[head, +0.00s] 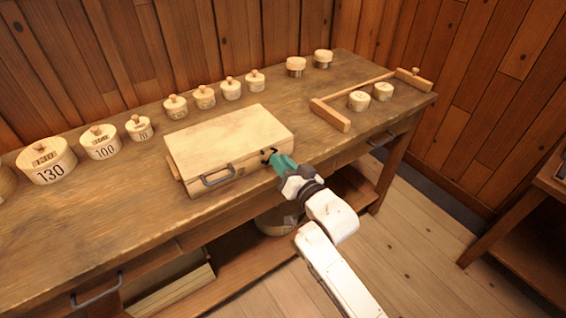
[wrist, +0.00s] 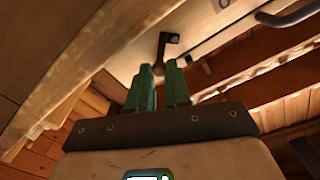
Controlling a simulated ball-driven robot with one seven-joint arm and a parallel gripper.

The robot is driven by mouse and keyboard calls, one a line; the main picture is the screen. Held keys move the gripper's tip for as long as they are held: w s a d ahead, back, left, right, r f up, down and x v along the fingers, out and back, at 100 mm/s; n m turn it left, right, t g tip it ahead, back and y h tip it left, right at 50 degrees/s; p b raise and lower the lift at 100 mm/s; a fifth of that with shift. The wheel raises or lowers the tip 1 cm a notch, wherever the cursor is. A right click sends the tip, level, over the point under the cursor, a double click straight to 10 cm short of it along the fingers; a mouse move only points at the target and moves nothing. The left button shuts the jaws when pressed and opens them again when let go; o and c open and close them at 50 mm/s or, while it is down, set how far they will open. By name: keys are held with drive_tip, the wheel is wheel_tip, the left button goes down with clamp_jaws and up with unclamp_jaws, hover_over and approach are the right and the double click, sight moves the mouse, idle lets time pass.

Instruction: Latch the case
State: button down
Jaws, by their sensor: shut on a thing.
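The pale wooden case (head: 235,135) lies on the workbench with its lid down. A dark handle (head: 217,176) is on its front, and a small dark latch (head: 267,154) is near the right front corner. My gripper (head: 275,160), with green fingers, reaches the latch from the front right. In the wrist view, the dark bent latch (wrist: 164,46) stands out from the case's pale face, and the green fingertips (wrist: 160,68) are shut on its near end. The fingers partly hide the latch, so whether it is fastened cannot be told.
The workbench (head: 90,215) holds turned, numbered spools (head: 47,163) at the left and smaller knobbed ones behind the case. A wooden bar frame (head: 332,114) and several round pieces (head: 359,100) stand at the right. The bench between case and frame is clear.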

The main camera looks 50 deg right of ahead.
drive_tip(key=n, duration=0.3)
drive_tip(key=r+n, duration=0.1)
drive_tip(key=shift+w+a+n+p, duration=0.1)
drive_tip(key=shift+a+n+p, duration=0.2)
drive_tip(key=shift+a+p, duration=0.1)
drive_tip(key=shift+w+a+r+n, duration=0.15)
drive_tip(key=shift+a+n, duration=0.1)
drive_tip(key=shift+n, duration=0.75)
drive_tip(key=shift+a+r+n, duration=0.15)
drive_tip(key=shift+a+n, duration=0.05)
drive_tip(key=shift+n, duration=0.8)
drive_tip(key=c, duration=1.1)
unclamp_jaws()
drive_tip(key=shift+a, duration=0.1)
drive_tip(key=shift+o, duration=0.2)
drive_tip(key=b+v, duration=0.2)
drive_tip(key=v, duration=0.8)
drive_tip(key=shift+s+a, duration=0.15)
drive_tip(key=shift+s, duration=0.2)
